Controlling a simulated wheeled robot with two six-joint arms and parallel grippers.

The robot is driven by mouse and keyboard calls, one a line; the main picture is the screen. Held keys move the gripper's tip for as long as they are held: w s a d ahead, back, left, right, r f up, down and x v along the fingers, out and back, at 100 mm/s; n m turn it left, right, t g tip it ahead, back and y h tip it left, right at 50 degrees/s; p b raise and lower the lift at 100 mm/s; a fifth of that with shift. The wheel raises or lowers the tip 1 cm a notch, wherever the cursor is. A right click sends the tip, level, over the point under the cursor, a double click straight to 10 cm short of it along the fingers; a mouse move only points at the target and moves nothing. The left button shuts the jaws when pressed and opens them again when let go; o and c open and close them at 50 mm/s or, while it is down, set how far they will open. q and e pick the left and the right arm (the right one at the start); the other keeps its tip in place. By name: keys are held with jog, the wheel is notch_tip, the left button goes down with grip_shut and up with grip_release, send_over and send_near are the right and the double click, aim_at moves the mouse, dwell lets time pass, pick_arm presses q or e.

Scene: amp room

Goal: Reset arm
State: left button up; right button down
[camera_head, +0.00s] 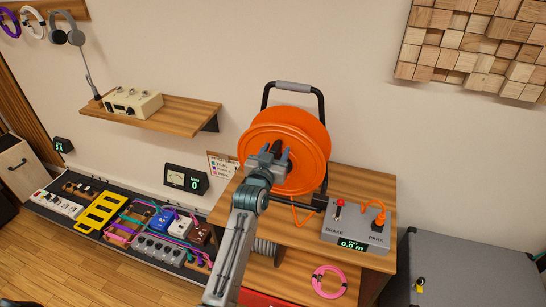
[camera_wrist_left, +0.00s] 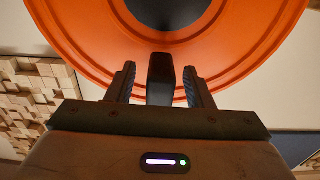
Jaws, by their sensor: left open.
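My left gripper (camera_head: 277,152) is raised in front of the orange cable reel (camera_head: 312,140) in the head view. Its two fingers are apart. In the left wrist view, the open fingers of my left gripper (camera_wrist_left: 160,85) stand on either side of a dark bar, which may be the reel's handle. The orange reel (camera_wrist_left: 75,40) fills the top of that view, with a dark centre. I cannot tell whether the fingers touch the bar. My right gripper is not in view.
The reel stands on a wooden cabinet (camera_head: 364,187) beside a grey brake-and-park box (camera_head: 345,232) with a red-tipped lever and orange plug. A pink cable coil (camera_head: 329,282) lies lower down. A pedalboard (camera_head: 100,225) is at left; a wooden shelf (camera_head: 180,113) juts from the wall.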

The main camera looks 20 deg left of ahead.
pick_arm(q)
grip_shut()
dwell(0.3)
jog(key=shift+a, duration=0.1)
